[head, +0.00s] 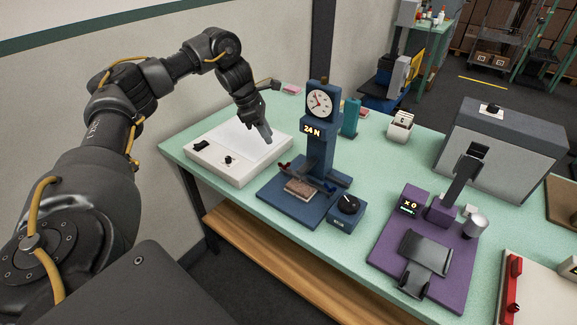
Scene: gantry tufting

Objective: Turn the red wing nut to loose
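My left gripper (265,134) hangs at the end of the black arm, pointing down over the white lightbox-like panel (212,172). It is to the left of the blue gauge stand (318,147) and apart from it. Its fingers look close together, but I cannot tell whether they are open or shut. A small red part (285,168) shows at the left end of the crossbar on the blue stand; it is too small to tell whether it is the red wing nut. The stand has a round dial and a "24 N" display. My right gripper is not in view.
A brownish block (299,188) lies on the blue base, beside a box with a black knob (348,205). A purple device (448,275), a grey machine (500,145) and a white unit with red parts (535,285) stand to the right. The green tabletop (385,165) has free patches between them.

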